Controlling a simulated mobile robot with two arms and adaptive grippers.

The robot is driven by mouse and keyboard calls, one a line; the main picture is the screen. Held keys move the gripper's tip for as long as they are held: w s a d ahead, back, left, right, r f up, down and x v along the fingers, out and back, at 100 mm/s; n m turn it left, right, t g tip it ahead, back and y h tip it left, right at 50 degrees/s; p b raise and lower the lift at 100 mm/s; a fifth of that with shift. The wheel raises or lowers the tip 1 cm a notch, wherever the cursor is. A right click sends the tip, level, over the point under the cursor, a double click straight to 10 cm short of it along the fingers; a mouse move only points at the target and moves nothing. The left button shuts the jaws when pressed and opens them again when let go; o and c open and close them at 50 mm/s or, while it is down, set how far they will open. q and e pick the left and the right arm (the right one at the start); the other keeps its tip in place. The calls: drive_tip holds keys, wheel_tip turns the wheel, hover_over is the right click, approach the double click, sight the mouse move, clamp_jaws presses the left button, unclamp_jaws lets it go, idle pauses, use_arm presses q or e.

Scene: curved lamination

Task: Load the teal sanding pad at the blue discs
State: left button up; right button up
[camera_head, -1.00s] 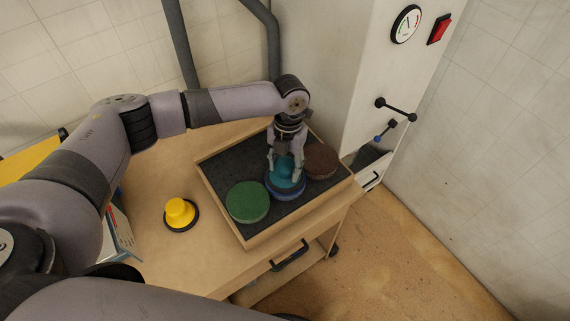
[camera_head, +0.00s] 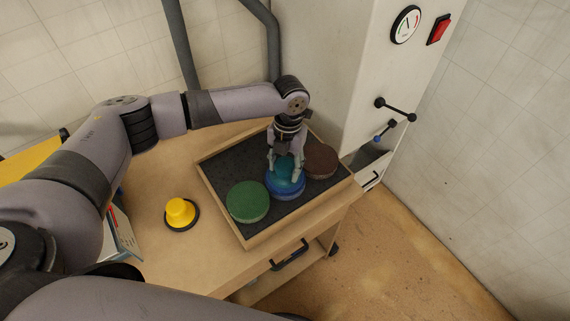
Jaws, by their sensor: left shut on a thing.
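The teal sanding pad (camera_head: 286,174) is a rounded teal piece resting on or right at the blue discs (camera_head: 289,194) in the shallow wooden tray. I cannot tell whether there is a small gap under it. My left gripper (camera_head: 285,172) reaches down from above and is shut on the teal pad, with a finger on each side. The fingers hide part of the pad. The blue discs sit between green discs (camera_head: 248,202) and brown discs (camera_head: 321,161). My right gripper is not in view.
The wooden tray (camera_head: 225,215) has a dark liner and lies on a wooden cart top (camera_head: 150,240). A yellow knob-shaped piece on a black base (camera_head: 180,212) stands left of the tray. A white cabinet (camera_head: 375,70) with gauge and red switch rises behind right.

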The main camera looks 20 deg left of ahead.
sight(285, 164)
use_arm(q)
drive_tip(key=shift+r+p, duration=3.15)
drive_tip(key=shift+r, duration=0.35)
